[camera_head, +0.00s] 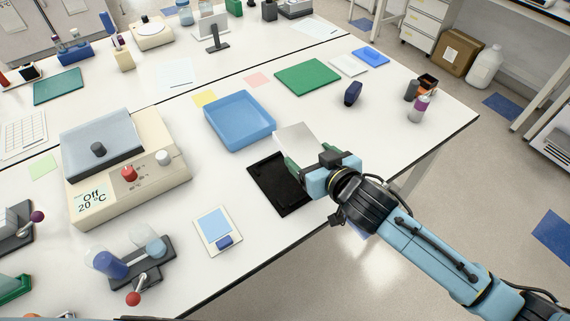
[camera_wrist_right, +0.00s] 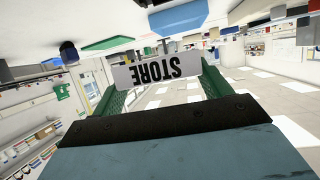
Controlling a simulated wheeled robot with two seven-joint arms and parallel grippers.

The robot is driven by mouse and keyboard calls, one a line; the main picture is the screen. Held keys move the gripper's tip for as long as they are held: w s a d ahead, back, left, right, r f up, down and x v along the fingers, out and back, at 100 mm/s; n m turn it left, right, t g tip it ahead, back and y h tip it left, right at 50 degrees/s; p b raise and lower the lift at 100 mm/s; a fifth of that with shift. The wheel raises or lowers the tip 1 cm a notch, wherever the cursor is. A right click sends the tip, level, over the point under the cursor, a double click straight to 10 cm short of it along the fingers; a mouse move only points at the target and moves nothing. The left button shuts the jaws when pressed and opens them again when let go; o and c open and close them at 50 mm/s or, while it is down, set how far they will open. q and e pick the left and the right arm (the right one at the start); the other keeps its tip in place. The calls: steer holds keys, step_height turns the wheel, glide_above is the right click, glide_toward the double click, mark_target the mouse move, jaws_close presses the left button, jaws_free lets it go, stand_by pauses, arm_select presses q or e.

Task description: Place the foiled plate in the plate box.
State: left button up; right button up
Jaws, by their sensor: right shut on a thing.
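My right gripper (camera_head: 306,166) is shut on the foiled plate (camera_head: 294,138), a pale silvery rectangle held above the table and tilted. In the right wrist view, the plate (camera_wrist_right: 158,71) sits between the green fingers (camera_wrist_right: 162,92) and shows the word STORE upside down. A shallow black open box (camera_head: 268,182) lies on the table just below and left of the gripper, its right part hidden by the gripper. It looks empty. No name shows on it, so I cannot tell for sure that it is the plate box. My left gripper is not in view.
A blue tray (camera_head: 240,138) stands behind the black box. The thermal cycler (camera_head: 130,185), reading Off 20 °C, stands to the left. A small scale-like device (camera_head: 217,230) lies in front. A green mat (camera_head: 308,77) lies farther back. The table's front-right edge is near my arm.

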mark_target(295, 191)
steer(key=a+n+y+p, duration=0.1)
steer(key=a, duration=0.1)
steer(key=shift+a+f+g, duration=0.1)
steer(key=shift+a+g, duration=0.2)
steer(key=shift+a+f+n, duration=0.25)
steer(key=shift+a+n, duration=0.05)
steer(key=shift+f, duration=0.1)
step_height(295, 191, down, 9)
steer(key=shift+f+b, duration=0.2)
steer(key=shift+b, duration=0.15)
steer(key=shift+f, duration=0.15)
steer(key=shift+f, duration=0.15)
steer(key=o, duration=1.1)
